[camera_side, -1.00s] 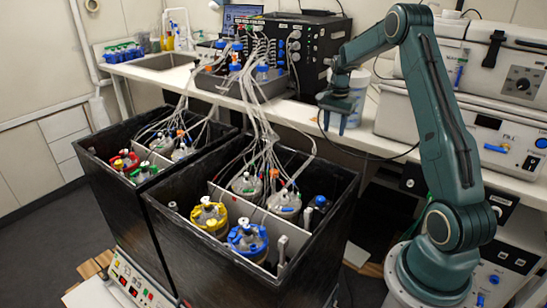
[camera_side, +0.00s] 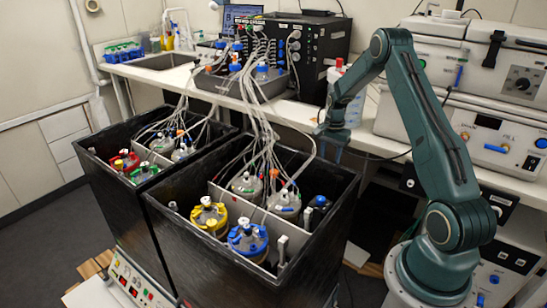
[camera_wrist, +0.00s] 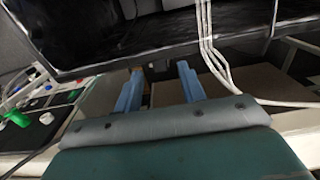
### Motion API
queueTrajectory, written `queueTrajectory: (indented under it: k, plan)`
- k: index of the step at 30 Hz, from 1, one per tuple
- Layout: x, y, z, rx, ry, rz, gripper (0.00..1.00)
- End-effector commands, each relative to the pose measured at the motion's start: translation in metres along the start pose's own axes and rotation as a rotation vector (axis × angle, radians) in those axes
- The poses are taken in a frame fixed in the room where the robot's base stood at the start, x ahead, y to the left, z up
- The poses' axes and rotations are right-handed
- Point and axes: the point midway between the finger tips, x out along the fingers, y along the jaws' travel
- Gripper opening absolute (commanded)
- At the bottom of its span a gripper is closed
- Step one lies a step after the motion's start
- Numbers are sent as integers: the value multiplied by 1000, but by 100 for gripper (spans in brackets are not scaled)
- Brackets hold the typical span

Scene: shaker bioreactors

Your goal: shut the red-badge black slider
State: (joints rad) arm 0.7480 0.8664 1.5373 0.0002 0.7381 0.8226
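I cannot pick out a black slider with a red badge in either view; it is hidden or too small to tell. My gripper (camera_side: 331,150) hangs at the front edge of the white bench, just beyond the back right of the nearer black shaker box (camera_side: 225,262). In the wrist view, its two blue fingers (camera_wrist: 161,70) stand apart with nothing between them, so it is open and empty. A large black surface (camera_wrist: 160,28) lies beyond the fingertips there.
Blue-topped (camera_side: 248,238) and yellow-topped (camera_side: 209,216) vessels stand in the nearer box. A bundle of pale tubes (camera_side: 265,130) rises from it to the bench, left of my gripper. White instruments (camera_side: 505,100) stand on the bench at right. White cables (camera_wrist: 208,45) cross near my fingers.

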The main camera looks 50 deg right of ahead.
Motion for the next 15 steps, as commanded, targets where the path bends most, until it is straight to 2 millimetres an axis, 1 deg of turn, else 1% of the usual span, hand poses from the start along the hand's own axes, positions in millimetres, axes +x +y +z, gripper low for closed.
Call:
queueTrajectory:
  k: [1, 6, 10, 15]
  plan:
    - [7, 0, 0, 0, -2, 2, 40]
    - [20, 0, 0, 0, -1, 1, 40]
    - [25, 0, 0, 0, 0, 0, 40]
    - [25, 0, 0, 0, 0, 0, 40]
